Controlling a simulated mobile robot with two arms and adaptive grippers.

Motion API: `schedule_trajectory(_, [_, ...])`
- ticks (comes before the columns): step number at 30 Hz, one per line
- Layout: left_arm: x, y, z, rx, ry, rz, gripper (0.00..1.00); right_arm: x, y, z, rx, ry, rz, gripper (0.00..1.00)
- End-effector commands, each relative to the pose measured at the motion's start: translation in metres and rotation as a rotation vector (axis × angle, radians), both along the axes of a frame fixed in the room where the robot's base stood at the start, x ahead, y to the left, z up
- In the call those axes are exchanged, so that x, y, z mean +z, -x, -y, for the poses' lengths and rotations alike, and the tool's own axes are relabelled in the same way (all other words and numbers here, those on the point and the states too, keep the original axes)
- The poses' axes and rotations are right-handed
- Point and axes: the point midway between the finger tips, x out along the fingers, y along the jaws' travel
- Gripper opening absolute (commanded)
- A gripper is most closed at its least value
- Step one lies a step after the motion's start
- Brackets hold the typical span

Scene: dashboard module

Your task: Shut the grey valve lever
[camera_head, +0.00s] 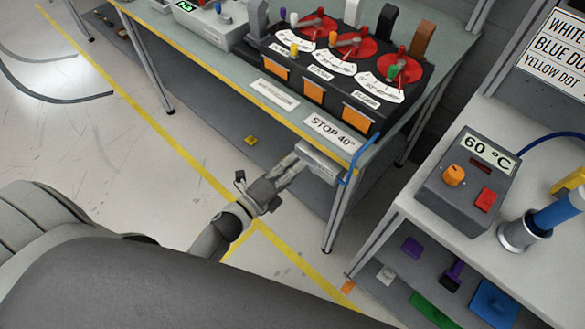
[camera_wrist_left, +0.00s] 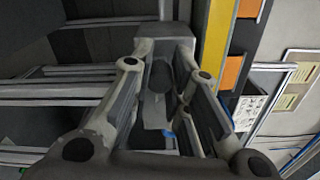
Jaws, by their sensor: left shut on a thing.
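A light grey bar (camera_head: 318,161) sits at the front edge of the bench, just under the "STOP 40°" label. It appears to be the grey valve lever. My left gripper (camera_head: 298,167) reaches it from the lower left and is shut on it. In the left wrist view, the grey bar (camera_wrist_left: 163,38) lies at the far end between the fingers of the left gripper (camera_wrist_left: 165,65). The fingers hide part of it, and its full angle is hard to tell. My right gripper is not in view.
The bench (camera_head: 205,85) carries a black panel with red dials (camera_head: 352,50) and several coloured levers. A blue hose (camera_head: 354,165) hangs beside the grey bar. A side table (camera_head: 530,265) at right holds a "60 °C" box (camera_head: 465,180).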

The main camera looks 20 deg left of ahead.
Motion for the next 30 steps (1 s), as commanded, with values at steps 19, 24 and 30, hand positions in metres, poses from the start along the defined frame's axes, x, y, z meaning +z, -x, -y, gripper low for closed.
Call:
schedule_trajectory(19, [0.0085, -0.0018, -0.0001, 0.001, -0.097, 0.042, 0.0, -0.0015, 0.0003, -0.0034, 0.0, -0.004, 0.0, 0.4])
schedule_trajectory(24, [0.0089, -0.0019, -0.0001, 0.0, -0.095, 0.042, 0.19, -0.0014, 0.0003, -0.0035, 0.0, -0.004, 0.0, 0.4])
schedule_trajectory(30, [0.0085, -0.0018, -0.0001, 0.0, -0.094, 0.042, 0.4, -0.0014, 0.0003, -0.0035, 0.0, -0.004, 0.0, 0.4])
